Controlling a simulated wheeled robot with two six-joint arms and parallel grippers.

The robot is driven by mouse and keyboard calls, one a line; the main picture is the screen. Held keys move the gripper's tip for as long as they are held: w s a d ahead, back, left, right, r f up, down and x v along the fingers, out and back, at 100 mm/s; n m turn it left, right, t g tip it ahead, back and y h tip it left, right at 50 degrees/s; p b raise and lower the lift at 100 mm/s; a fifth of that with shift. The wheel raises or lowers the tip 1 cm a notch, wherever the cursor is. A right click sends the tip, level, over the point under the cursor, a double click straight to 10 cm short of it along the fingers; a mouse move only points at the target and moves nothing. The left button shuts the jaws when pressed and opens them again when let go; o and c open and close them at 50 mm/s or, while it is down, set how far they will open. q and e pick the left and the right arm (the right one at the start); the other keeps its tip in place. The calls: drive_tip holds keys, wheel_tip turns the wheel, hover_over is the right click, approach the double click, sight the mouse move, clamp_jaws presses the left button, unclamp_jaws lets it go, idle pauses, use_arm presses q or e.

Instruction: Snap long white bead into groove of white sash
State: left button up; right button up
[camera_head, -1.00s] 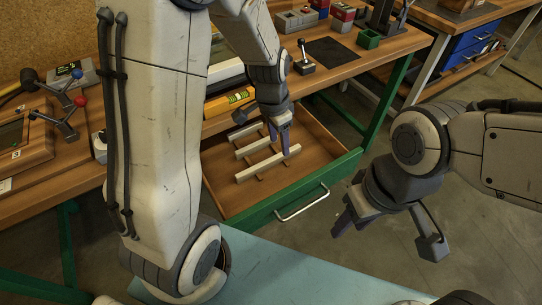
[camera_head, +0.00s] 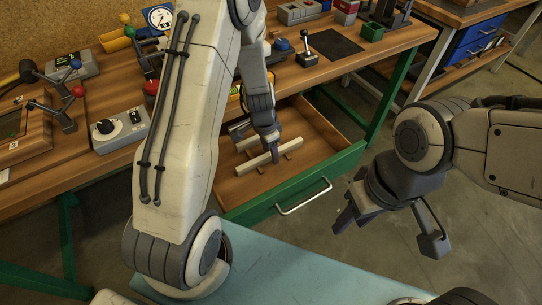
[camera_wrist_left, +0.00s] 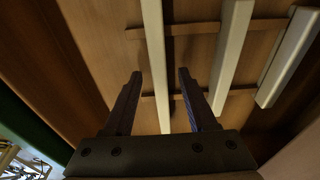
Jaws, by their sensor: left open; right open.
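Long white bars lie side by side across thin wooden strips in the open drawer; the nearest white bar (camera_head: 256,167) shows in front of my left gripper (camera_head: 273,152). In the left wrist view, a white bar (camera_wrist_left: 155,50) runs between the open fingers of my left gripper (camera_wrist_left: 160,75). A second white bar (camera_wrist_left: 232,50) and a third white bar (camera_wrist_left: 290,55) lie to its right. I cannot tell if the fingers touch a bar. My right gripper (camera_head: 388,230) is open and empty over the floor. I cannot make out the white sash; my left arm hides part of the bench.
The wooden drawer (camera_head: 235,190) has a green front with a metal handle (camera_head: 303,197). A control box (camera_head: 119,128) and a joystick (camera_head: 307,50) stand on the bench. A green bin (camera_head: 371,31) is at the back right. A pale blue surface (camera_head: 290,270) lies in front.

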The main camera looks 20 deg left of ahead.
use_arm(q)
drive_tip(key=shift+f, duration=0.15)
clamp_jaws()
drive_tip(key=shift+r, duration=0.5)
drive_tip(key=r, duration=0.2)
drive_tip(key=d+r+p, duration=0.1)
drive_tip(key=shift+s+r, duration=0.1)
drive_tip(key=shift+r, duration=0.3)
drive_tip(key=s+d+r, duration=0.4)
drive_tip(key=d+r, duration=0.2)
drive_tip(key=d, duration=0.4)
wheel_tip(320, 180, up, 9)
drive_tip(key=p, duration=0.8)
drive_tip(key=shift+r+p, duration=0.15)
drive_tip(key=shift+p, duration=0.15)
